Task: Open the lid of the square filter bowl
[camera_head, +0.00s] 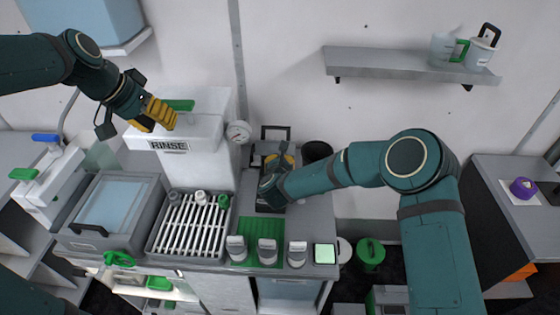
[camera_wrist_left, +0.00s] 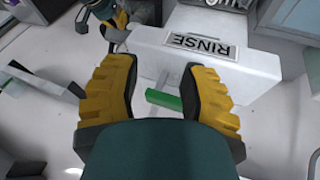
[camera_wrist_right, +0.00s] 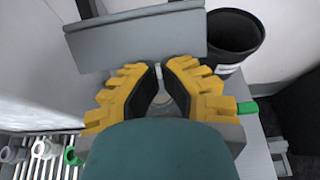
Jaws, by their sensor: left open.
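A grey square unit under my right gripper (camera_head: 275,183) appears to be the square filter bowl. A flat grey panel with a dark handle (camera_head: 275,131) stands up behind it, apparently its lid; the panel (camera_wrist_right: 135,40) also shows in the right wrist view. My right gripper's yellow fingers (camera_wrist_right: 160,68) have their tips close together, in front of the panel and over a small pale round part (camera_wrist_right: 162,100); whether they hold anything is unclear. The bowl's inside is hidden. My left gripper (camera_head: 160,115) is open near the green handle (camera_wrist_left: 163,99) of the RINSE tank.
The white RINSE tank (camera_head: 190,133) and a gauge (camera_head: 238,132) stand left of the unit. A black bin (camera_head: 317,151) is right of it. A slatted rack (camera_head: 190,228) and a clear-lidded grey basin (camera_head: 105,203) lie at left. A wall shelf (camera_head: 400,66) hangs above.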

